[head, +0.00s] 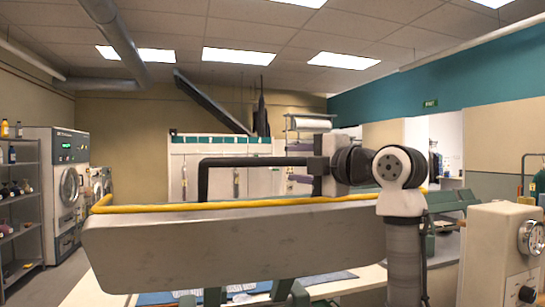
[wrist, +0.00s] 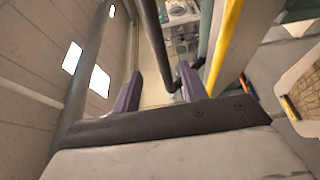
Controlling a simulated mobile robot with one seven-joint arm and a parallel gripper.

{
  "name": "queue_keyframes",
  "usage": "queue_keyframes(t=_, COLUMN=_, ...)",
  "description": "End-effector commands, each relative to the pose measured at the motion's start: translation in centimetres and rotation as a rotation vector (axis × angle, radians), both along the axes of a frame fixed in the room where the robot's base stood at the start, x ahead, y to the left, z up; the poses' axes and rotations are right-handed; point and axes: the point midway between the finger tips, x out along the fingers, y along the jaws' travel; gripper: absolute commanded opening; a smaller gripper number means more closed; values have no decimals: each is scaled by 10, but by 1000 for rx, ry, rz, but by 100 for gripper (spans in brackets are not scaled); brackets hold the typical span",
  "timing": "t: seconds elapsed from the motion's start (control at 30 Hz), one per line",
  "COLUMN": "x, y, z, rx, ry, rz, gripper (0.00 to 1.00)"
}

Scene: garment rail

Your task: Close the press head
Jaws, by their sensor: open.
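The press head (head: 235,245) is a long, pale, worn slab with a yellow padded edge, tilted up across the front of the head view. Its yellow edge also shows in the wrist view (wrist: 225,45). A black bar handle (head: 245,161) rises above it, bent down at its left end. My gripper (head: 312,163) is at the handle's right end, its fingers hard to make out there. In the wrist view my gripper (wrist: 160,70) is open, and the handle (wrist: 152,35) runs between its fingers in the picture. I cannot tell whether they touch it.
Below the press head is a pale table (head: 350,285) with blue cloth on it. A cream control box (head: 495,250) with a gauge stands at right. A shelf (head: 20,205) and washing machines (head: 62,185) are at left. The floor at lower left is clear.

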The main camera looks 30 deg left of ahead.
Motion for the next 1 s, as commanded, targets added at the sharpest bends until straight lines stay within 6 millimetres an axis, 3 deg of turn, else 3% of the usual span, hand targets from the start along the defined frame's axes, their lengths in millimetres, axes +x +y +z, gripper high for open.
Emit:
queue_keyframes(t=0.2, x=16, y=47, z=4, rx=-2, ry=5, rz=3, gripper=43)
queue_keyframes(t=0.4, x=27, y=76, z=3, rx=0, ry=3, rz=0, gripper=43)
queue_keyframes(t=0.6, x=31, y=89, z=1, rx=0, ry=1, rz=0, gripper=43)
queue_keyframes(t=0.87, x=31, y=89, z=0, rx=0, ry=1, rz=-1, gripper=43)
queue_keyframes(t=1.0, x=31, y=89, z=0, rx=0, ry=1, rz=-1, gripper=27)
